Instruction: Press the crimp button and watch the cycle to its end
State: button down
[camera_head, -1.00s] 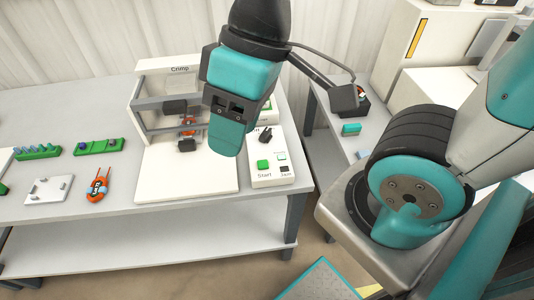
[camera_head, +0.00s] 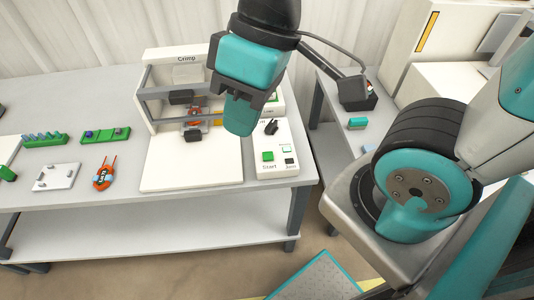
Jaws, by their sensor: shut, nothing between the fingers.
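The white crimp machine labelled "Crimp" (camera_head: 187,58) stands on the grey table, with dark jaws and an orange part (camera_head: 195,118) between them. Its white control panel (camera_head: 277,172) lies to its right. A black knob (camera_head: 271,127) sits higher on the panel. My gripper (camera_head: 240,130) is shut and empty. It hangs above the panel's left side and hides part of the machine; it appears apart from the green button.
On the table at left lie green racks (camera_head: 105,135), a white plate (camera_head: 56,177) and an orange part with two prongs (camera_head: 105,174). A second table at right holds a teal block (camera_head: 357,123) and a dark bin (camera_head: 357,92). The table's front strip is clear.

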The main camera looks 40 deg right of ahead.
aim_at(267, 156)
jog(key=z, duration=0.55)
jog(key=k, duration=1.25)
jog(key=u, duration=0.05)
jog(key=i, duration=0.7)
jog(key=u, duration=0.1)
